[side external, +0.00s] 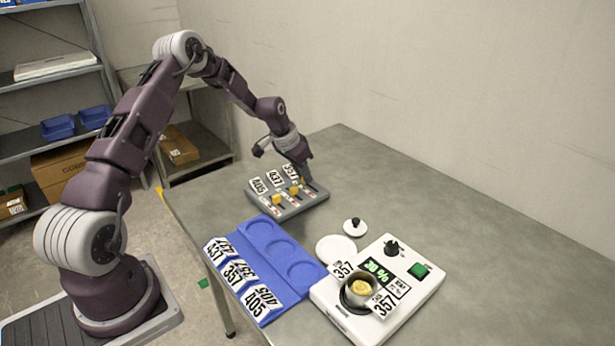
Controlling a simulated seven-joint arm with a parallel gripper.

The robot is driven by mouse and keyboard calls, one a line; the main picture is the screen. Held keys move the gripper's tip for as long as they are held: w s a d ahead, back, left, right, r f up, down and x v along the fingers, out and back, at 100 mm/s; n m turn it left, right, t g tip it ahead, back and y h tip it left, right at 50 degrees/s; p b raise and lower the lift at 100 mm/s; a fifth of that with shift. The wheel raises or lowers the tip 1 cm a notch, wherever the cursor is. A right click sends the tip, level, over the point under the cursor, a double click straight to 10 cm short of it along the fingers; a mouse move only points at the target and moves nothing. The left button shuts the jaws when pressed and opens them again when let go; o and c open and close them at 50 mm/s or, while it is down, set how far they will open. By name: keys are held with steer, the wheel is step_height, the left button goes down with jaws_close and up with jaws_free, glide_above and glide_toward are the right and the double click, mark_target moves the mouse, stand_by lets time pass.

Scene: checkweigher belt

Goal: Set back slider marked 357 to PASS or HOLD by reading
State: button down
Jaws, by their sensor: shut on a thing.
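A grey slider panel (290,209) lies on the table with yellow knobs and upright tags 405 (258,186), 437 (274,178) and 357 (291,172). My gripper (304,184) points down at the panel's right end, by the 357 slider, and is shut on that slider's knob. The fingers partly hide the knob, and its exact position along the track is too small to tell. A white weighing unit (355,324) has a lit green display (378,271) with a percent sign; I cannot read the figure surely. An open cup (357,291) with yellowish contents and 357 tags stands on it.
A blue tray (262,268) with round recesses and tags 437, 357 and 405 lies between panel and unit. A white disc (336,248) and a lid with black knob (355,228) lie behind the unit. The table's right side is clear.

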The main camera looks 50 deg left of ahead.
steer(key=c, duration=1.4)
jaws_free()
steer(key=shift+a, duration=0.3)
steer(key=v, duration=0.7)
steer(key=shift+s, duration=0.1)
